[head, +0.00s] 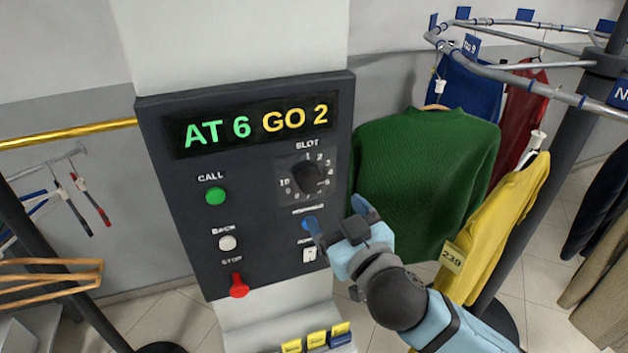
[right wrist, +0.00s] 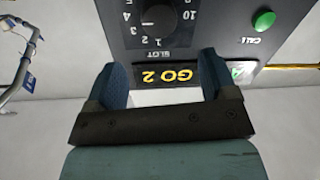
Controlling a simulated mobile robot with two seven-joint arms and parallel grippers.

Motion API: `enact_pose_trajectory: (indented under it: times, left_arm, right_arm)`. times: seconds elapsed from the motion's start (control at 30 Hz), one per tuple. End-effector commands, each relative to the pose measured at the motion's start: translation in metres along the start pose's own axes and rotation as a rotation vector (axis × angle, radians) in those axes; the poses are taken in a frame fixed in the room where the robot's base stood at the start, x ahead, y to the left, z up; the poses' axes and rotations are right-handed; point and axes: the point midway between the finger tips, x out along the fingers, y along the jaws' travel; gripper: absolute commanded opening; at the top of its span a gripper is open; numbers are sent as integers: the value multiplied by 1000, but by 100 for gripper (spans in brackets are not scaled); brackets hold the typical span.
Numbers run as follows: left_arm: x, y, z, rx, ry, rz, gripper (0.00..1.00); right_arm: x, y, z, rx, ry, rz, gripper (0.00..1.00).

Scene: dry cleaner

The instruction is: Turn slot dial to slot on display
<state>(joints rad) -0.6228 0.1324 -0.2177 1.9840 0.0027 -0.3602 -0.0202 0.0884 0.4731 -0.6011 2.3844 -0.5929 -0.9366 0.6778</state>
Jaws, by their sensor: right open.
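The dark control panel (head: 165,235) has a display (head: 256,125) reading "AT 6" in green and "GO 2" in yellow. Below the display's right part is the slot dial (head: 308,177), a round black knob ringed by numbers; I cannot tell clearly where it points. My right gripper (head: 341,222) is open and empty, below and right of the dial, in front of the panel's lower right edge. In the right wrist view the panel appears upside down, with the dial (right wrist: 160,18) beyond the open fingers (right wrist: 163,68). The left gripper is not in view.
The panel has a green CALL button (head: 215,196), a white BACK button (head: 228,243), a red STOP knob (head: 239,286) and a blue button (head: 309,223) close to my right finger. A green sweater (head: 425,165) and yellow garment (head: 500,225) hang right of the panel.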

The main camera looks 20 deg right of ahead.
Motion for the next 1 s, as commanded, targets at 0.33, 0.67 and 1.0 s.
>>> enact_pose_trajectory:
  times: [0.33, 0.67, 1.0]
  left_arm:
    - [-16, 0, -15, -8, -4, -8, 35]
    - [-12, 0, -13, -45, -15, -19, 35]
    - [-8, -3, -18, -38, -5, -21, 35]
  right_arm:
    - [71, 1, -2, -2, -1, 0, 78]
    - [92, 0, 0, 0, -1, -1, 78]
    - [92, 0, 0, 0, -1, -2, 48]
